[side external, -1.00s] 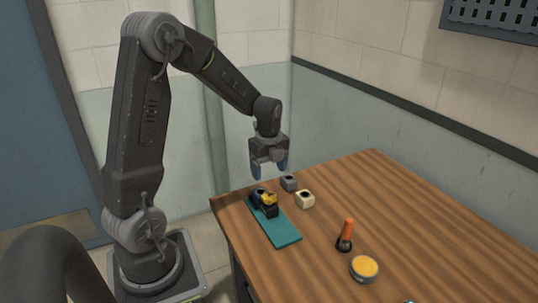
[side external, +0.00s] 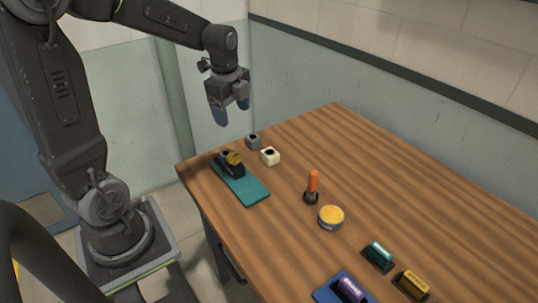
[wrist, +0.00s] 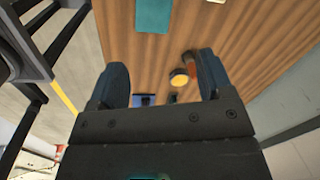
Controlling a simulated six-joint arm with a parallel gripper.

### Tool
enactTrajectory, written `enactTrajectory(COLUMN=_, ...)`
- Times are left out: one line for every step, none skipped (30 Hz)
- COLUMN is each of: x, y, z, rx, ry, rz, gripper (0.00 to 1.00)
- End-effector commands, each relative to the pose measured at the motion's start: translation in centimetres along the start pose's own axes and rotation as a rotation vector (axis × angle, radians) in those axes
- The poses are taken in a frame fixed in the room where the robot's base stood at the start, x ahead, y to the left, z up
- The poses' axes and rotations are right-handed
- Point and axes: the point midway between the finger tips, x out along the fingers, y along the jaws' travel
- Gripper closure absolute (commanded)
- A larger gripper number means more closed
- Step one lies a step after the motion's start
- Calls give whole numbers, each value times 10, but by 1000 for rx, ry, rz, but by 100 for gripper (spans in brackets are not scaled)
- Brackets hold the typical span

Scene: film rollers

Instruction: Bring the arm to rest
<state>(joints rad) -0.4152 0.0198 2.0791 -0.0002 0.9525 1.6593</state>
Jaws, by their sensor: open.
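My gripper (side external: 231,112) hangs in the air, fingers pointing down, off the far-left corner of the table (side external: 420,190). Its fingers are apart with nothing between them. In the wrist view my gripper (wrist: 160,78) shows both dark fingers spread, with the tabletop beyond. A teal mat (side external: 252,192) lies near the table's left edge. A black holder (side external: 236,171) with a yellow piece (side external: 234,157) on top stands at the mat's far end, apart from my gripper.
A grey block (side external: 253,143) and a cream block (side external: 270,157) stand beyond the mat. An orange-handled tool (side external: 313,182), a yellow-topped tin (side external: 331,217), a teal roller (side external: 379,255), a yellow roller (side external: 412,285) and a purple roller (side external: 351,290) stand nearer. The table's right side is clear.

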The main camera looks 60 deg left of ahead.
Motion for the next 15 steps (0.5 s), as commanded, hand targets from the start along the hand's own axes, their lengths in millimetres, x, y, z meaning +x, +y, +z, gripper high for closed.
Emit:
enactTrajectory(x=-14, y=12, z=-14, rx=-79, ry=3, rz=-39, gripper=27)
enactTrajectory(x=-20, y=18, z=-21, rx=-137, ry=8, rz=-59, gripper=27)
enactTrajectory(x=-28, y=28, z=-29, rx=-218, ry=17, rz=-85, gripper=27)
enactTrajectory(x=-34, y=35, z=-35, rx=-277, ry=26, rz=-103, gripper=27)
enactTrajectory(x=-39, y=43, z=-41, rx=-337, ry=37, rz=-120, gripper=27)
enactTrajectory(x=-45, y=53, z=-49, rx=-416, ry=54, rz=-142, gripper=27)
enactTrajectory(x=-50, y=61, z=-54, rx=-477, ry=69, rz=-158, gripper=27)
enactTrajectory(x=-54, y=69, z=-59, rx=-536, ry=86, rz=-172, gripper=27)
enactTrajectory(x=-59, y=80, z=-65, rx=-616, ry=111, rz=-189, gripper=27)
enactTrajectory(x=-62, y=88, z=-69, rx=-675, ry=131, rz=-201, gripper=27)
enactTrajectory(x=-65, y=96, z=-72, rx=-734, ry=153, rz=-211, gripper=27)
enactTrajectory(x=-68, y=107, z=-77, rx=-808, ry=183, rz=-221, gripper=27)
enactTrajectory(x=-70, y=114, z=-80, rx=-863, ry=206, rz=-228, gripper=27)
enactTrajectory(x=-72, y=121, z=-82, rx=-914, ry=229, rz=-232, gripper=27)
enactTrajectory(x=-74, y=130, z=-85, rx=-977, ry=258, rz=-236, gripper=27)
